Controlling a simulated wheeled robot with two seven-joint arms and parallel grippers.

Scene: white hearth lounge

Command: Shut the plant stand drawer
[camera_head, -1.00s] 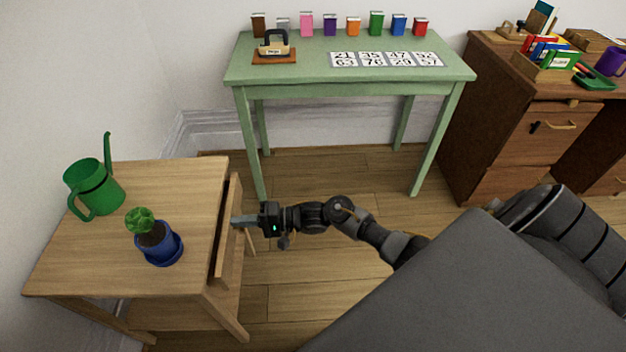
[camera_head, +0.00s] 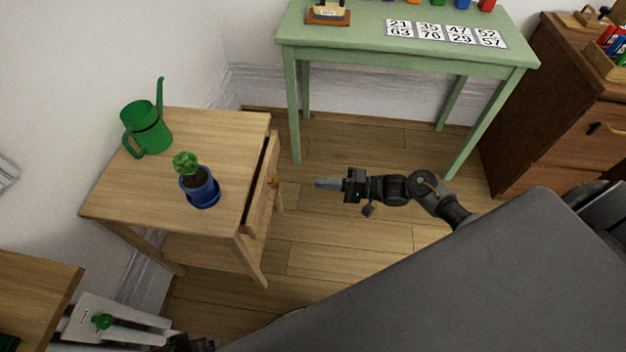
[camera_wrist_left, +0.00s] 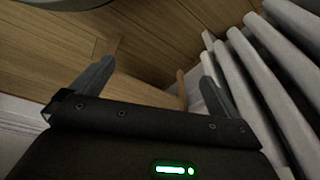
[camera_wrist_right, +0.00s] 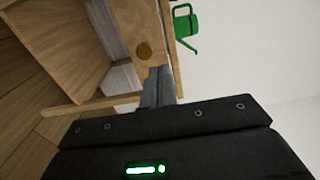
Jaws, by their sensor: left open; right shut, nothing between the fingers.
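The plant stand (camera_head: 228,128) is a light wooden table at the left of the head view. Its drawer (camera_head: 262,188) faces right and stands slightly out, with a dark gap between its front and the top. The round drawer knob (camera_head: 275,182) also shows in the right wrist view (camera_wrist_right: 144,50). My right gripper (camera_head: 318,183) is shut and empty, to the right of the knob and apart from it; its fingers also show in the right wrist view (camera_wrist_right: 160,75). My left gripper (camera_wrist_left: 152,76) is open and empty, beside white ribs in the left wrist view.
A green watering can (camera_head: 147,129) and a plant in a blue pot (camera_head: 201,188) stand on the plant stand. A green table (camera_head: 420,52) is behind, with a brown desk (camera_head: 535,115) at right. A white ribbed object (camera_head: 90,315) is at bottom left. Floor (camera_head: 330,235) right of the drawer is clear.

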